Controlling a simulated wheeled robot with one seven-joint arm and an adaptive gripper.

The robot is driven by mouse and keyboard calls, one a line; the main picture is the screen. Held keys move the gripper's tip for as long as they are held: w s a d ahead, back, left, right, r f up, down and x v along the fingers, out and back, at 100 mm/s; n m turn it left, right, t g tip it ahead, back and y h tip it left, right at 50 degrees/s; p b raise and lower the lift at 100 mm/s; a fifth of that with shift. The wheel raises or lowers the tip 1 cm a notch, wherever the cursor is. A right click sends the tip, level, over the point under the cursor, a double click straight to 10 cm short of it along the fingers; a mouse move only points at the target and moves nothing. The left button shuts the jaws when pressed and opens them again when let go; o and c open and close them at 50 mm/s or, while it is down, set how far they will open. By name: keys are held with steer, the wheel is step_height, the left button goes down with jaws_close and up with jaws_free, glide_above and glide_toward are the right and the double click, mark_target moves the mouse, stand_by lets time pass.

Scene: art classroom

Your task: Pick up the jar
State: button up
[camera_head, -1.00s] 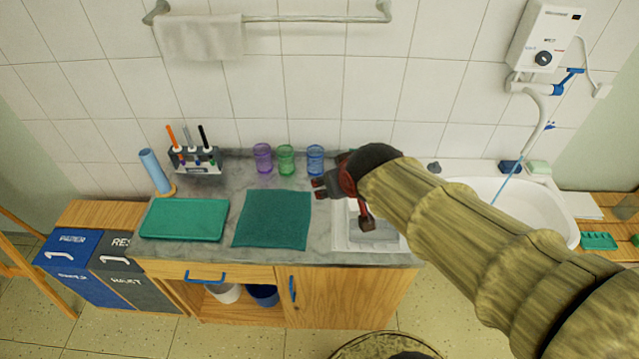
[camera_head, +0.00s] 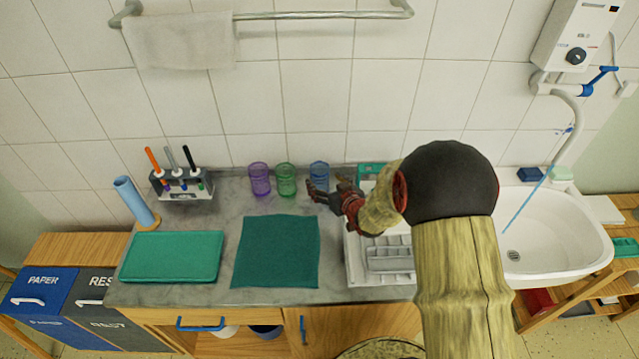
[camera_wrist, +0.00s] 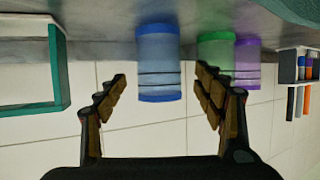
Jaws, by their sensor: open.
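Three translucent jars stand in a row at the back of the counter: a purple jar (camera_head: 260,180), a green jar (camera_head: 286,179) and a blue jar (camera_head: 319,175). My gripper (camera_head: 318,191) is open, just in front of the blue jar in the head view. In the wrist view, which is upside down, the blue jar (camera_wrist: 159,62) lies between the two fingers of my gripper (camera_wrist: 161,84). The green jar (camera_wrist: 214,52) and purple jar (camera_wrist: 247,64) are beyond the right finger. I cannot tell whether the fingers touch any jar.
A teal cloth (camera_head: 277,252) and a green tray (camera_head: 172,257) lie on the grey counter (camera_head: 225,205). A tool holder (camera_head: 181,184) and a blue roll (camera_head: 135,200) stand at left. A white rack (camera_head: 357,262) and a sink (camera_head: 560,235) are at right.

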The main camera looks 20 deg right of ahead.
steer(key=b+x, duration=0.2)
steer(key=x, duration=0.3)
steer(key=shift+d, duration=0.1)
steer(key=c, duration=0.4)
steer(key=c, duration=0.9)
